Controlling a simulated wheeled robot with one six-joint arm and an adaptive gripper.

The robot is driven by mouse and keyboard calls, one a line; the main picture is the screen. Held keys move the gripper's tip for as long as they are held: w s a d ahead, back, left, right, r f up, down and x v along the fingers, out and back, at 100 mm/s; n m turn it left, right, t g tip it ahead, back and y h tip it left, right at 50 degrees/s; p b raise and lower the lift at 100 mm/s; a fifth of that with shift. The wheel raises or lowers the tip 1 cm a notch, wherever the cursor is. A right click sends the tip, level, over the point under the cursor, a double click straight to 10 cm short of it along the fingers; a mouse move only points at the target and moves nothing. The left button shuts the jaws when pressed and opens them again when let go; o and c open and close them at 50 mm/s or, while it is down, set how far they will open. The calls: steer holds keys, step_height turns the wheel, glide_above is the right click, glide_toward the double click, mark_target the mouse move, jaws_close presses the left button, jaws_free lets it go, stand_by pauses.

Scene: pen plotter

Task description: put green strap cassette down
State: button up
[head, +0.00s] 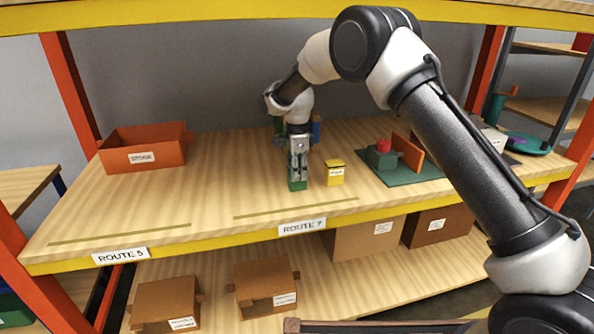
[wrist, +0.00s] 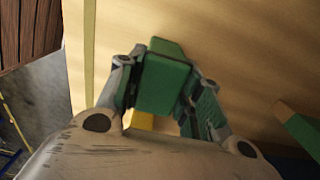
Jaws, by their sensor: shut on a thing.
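The green strap cassette (head: 297,184) is a small green block at the middle of the wooden shelf, seen under my gripper (head: 298,172) in the head view. In the wrist view the cassette (wrist: 162,82) sits between the two fingers of my gripper (wrist: 163,92), which are shut on it. It is on or just above the shelf top; I cannot tell which.
An orange storage bin (head: 143,155) stands at the left. A green plate (head: 405,174) with a red knob and an orange panel lies to the right. Labels ROUTE 5 (head: 121,256) and ROUTE 7 (head: 302,227) mark the front edge. The shelf's left front is clear.

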steer(key=o, duration=1.2)
steer(key=shift+c, duration=0.2)
step_height(320, 180, up, 8)
steer(key=shift+f, duration=0.15)
